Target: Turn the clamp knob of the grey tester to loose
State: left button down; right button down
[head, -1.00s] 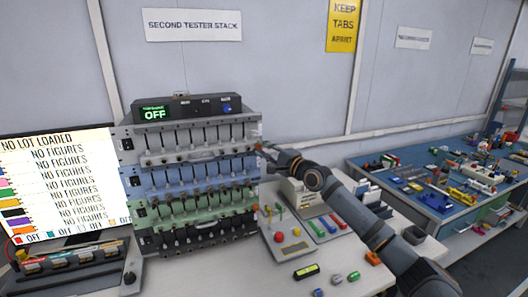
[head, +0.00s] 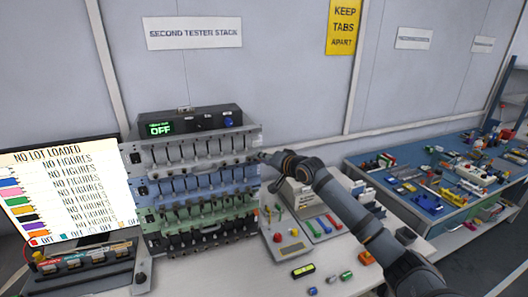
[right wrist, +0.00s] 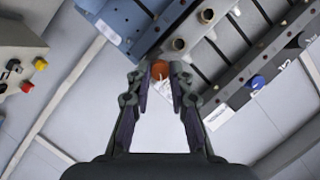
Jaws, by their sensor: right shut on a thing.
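The grey tester (head: 200,151) is the top unit of the rack stack, below a black box whose display reads OFF. My right gripper (head: 262,157) reaches the right end of the grey tester. A small pale tag shows just below the knob there. The knob is hidden by the gripper in the head view, and its turn setting cannot be read. My left gripper is not in view.
Blue (head: 200,187), green and black testers sit below the grey one. The black box (head: 192,124) with a blue dial is on top. A control box (head: 288,243) with coloured buttons stands right of the stack. A screen (head: 68,193) is at left.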

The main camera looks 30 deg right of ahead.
jog(key=shift+a+n+g+h+p, duration=0.1)
jog(key=shift+n+g+h+p, duration=0.3)
jog(key=shift+n+p, duration=0.55)
jog(key=shift+a+n+g+h+p, duration=0.1)
jog(key=shift+n+g+h+p, duration=0.1)
jog(key=shift+n+h+p, duration=0.55)
jog(key=shift+p, duration=0.3)
jog(key=c, duration=1.2)
grip_release()
